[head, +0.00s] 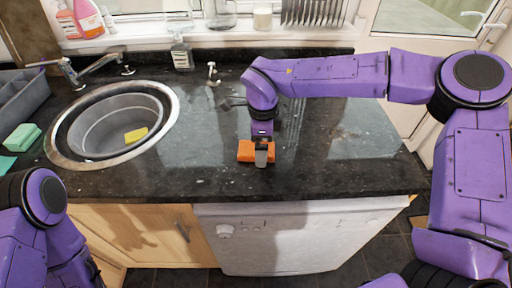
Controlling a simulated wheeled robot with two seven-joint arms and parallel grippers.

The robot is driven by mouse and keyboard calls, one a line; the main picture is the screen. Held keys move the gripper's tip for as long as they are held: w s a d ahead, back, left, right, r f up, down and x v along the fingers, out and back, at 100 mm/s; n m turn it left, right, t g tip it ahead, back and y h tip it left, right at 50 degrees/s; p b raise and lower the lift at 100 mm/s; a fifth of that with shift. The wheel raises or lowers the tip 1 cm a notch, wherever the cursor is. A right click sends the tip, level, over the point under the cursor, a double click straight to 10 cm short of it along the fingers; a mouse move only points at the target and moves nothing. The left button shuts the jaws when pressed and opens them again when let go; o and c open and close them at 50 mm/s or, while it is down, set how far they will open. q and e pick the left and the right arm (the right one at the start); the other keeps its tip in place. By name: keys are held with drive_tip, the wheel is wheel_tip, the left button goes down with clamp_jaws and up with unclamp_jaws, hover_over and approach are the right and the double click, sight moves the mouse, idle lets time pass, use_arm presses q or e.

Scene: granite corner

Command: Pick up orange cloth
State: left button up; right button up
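The orange cloth (245,151) lies near the front edge of the dark granite counter, right of the sink. My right arm reaches in from the right, and its gripper (262,155) points down at the cloth. One grey finger shows in front of the cloth, with orange on both sides of it. The other finger is hidden, so I cannot tell whether the gripper is closed on the cloth or only around it. My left arm is at the lower left, and its gripper is out of view.
A round sink (72,150) with a yellow sponge (136,135) is on the left. A green sponge (20,138) and a grey rack (22,97) are at the far left. A soap bottle (181,54) stands at the back. The counter (350,178) right of the cloth is clear.

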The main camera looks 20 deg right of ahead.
drive_tip(key=shift+s+f, duration=0.15)
drive_tip(key=shift+s, duration=0.05)
drive_tip(key=shift+c, duration=0.3)
drive_tip(key=shift+w, duration=0.1)
drive_tip(key=c, duration=1)
drive_tip(key=shift+c, duration=0.2)
drive_tip(key=shift+r, duration=0.4)
drive_tip(key=r, duration=0.3)
drive_tip(key=shift+s+b, duration=0.25)
drive_tip(key=shift+b, duration=0.05)
drive_tip(key=s+r+b, duration=0.2)
drive_tip(key=s+r, duration=0.7)
drive_tip(key=s, duration=0.4)
drive_tip(key=shift+s+d+b, duration=0.35)
drive_tip(key=shift+d+b, duration=0.05)
drive_tip(key=shift+r, duration=0.1)
